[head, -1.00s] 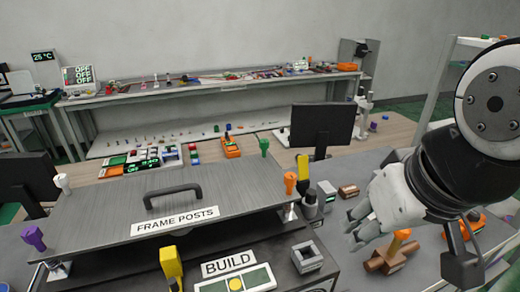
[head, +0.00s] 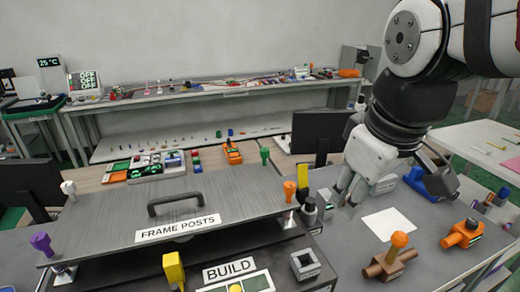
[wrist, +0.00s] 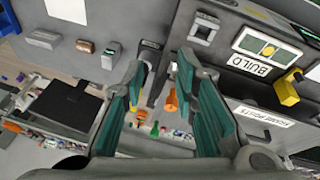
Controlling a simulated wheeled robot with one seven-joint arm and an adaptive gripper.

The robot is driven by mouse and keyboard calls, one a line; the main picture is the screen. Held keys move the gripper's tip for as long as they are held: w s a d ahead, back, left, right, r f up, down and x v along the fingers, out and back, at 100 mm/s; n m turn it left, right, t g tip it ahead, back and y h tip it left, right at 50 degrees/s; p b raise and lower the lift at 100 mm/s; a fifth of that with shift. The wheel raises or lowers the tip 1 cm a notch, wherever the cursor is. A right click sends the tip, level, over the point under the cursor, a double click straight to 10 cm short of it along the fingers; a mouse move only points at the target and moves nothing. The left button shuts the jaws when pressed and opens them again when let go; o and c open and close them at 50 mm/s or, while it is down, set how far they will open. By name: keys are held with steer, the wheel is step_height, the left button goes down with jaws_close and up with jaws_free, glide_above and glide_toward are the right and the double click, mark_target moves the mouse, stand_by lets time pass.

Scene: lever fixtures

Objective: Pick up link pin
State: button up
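No part is clearly marked as the link pin, so I cannot tell for sure which one it is. My gripper (head: 349,192) points down over the bench, right of the frame-posts fixture. In the wrist view its teal-padded fingers (wrist: 161,70) are spread apart with nothing held. A small black-topped part (wrist: 150,46) shows just beyond the fingertips; it stands left of my gripper in the head view (head: 309,206). A copper-coloured piece (wrist: 85,46) and a small grey block (wrist: 111,54) lie beside it in the wrist view. My gripper hides this spot in the head view.
The FRAME POSTS plate (head: 110,225) has coloured posts and a handle. A grey square socket (head: 305,264) sits by the BUILD panel (head: 230,269). A brown block with an orange knob (head: 393,257), an orange part (head: 462,234) and a white sheet (head: 388,224) lie right.

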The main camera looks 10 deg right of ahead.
steer(key=w+r+n+g+p, duration=0.1)
steer(key=w+n+g+p, duration=0.1)
steer(key=w+n, duration=0.65)
steer(key=n+g+p, duration=0.2)
steer(key=n, duration=0.5)
glide_above(311, 200)
step_height(311, 200, down, 4)
steer(key=shift+m, duration=0.25)
step_height(311, 200, down, 8)
steer(key=shift+s+a+f+p, duration=0.1)
steer(key=shift+f+p, duration=0.05)
steer(key=shift+p, duration=0.35)
step_height(311, 200, down, 5)
steer(key=shift+r+p, duration=0.1)
steer(key=shift+p, duration=0.5)
jaws_close()
